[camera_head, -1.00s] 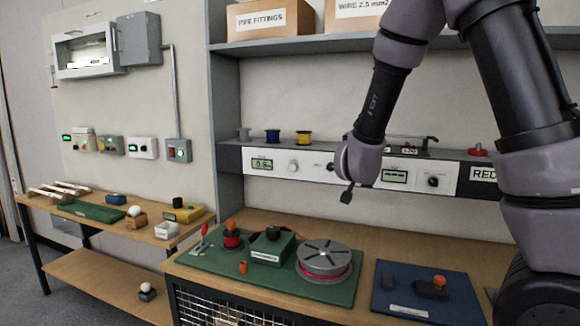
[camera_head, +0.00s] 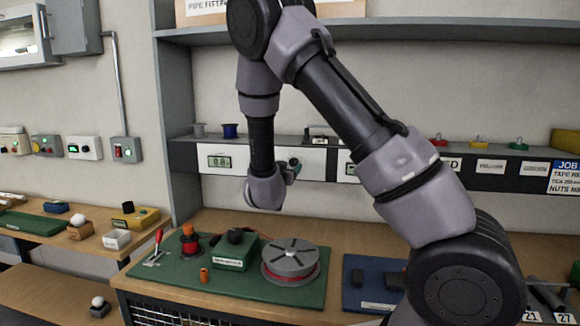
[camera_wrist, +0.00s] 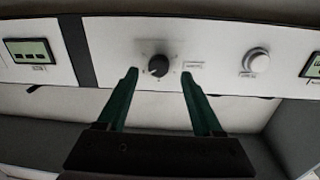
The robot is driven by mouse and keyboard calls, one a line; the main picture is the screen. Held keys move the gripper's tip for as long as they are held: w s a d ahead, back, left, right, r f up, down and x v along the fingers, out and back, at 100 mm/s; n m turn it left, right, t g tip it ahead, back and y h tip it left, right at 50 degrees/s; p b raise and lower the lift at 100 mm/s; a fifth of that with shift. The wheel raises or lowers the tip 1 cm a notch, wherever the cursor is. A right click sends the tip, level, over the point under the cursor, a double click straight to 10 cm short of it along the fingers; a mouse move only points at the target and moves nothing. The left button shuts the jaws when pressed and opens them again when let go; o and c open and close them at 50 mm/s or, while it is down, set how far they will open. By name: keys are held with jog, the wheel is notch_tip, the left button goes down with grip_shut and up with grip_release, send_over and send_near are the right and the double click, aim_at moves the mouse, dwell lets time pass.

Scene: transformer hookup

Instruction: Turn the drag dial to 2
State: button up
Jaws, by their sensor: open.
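The black dial (camera_wrist: 158,66) sits on the white instrument panel, with small marks around it and a small label beside it that is too blurred to read. I take it as the drag dial; its pointer setting is not clear. My gripper (camera_wrist: 159,75) is open, its two green fingers on either side of the dial in the wrist view. Whether they touch it I cannot tell. In the head view my gripper (camera_head: 293,168) is at the panel, and my arm hides the dial. A display (camera_head: 219,162) on the panel reads about 0.0.
A pale round knob (camera_wrist: 256,60) is beside the dial, and another display (camera_wrist: 28,51) is on the other side past a dark divider. Below are a green board (camera_head: 190,268) with a reel (camera_head: 290,260) and a blue mat (camera_head: 370,298). A shelf (camera_head: 400,33) runs above.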

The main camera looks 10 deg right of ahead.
aim_at(293, 162)
jog(key=shift+x, duration=1.3)
jog(key=shift+d, duration=0.1)
grip_shut()
jog(key=shift+n, duration=0.3)
jog(key=n, duration=0.5)
jog(key=shift+s, duration=0.1)
jog(key=n, duration=0.6)
jog(key=shift+f+t, duration=0.1)
jog(key=shift+t, duration=0.2)
jog(key=shift+n, duration=0.4)
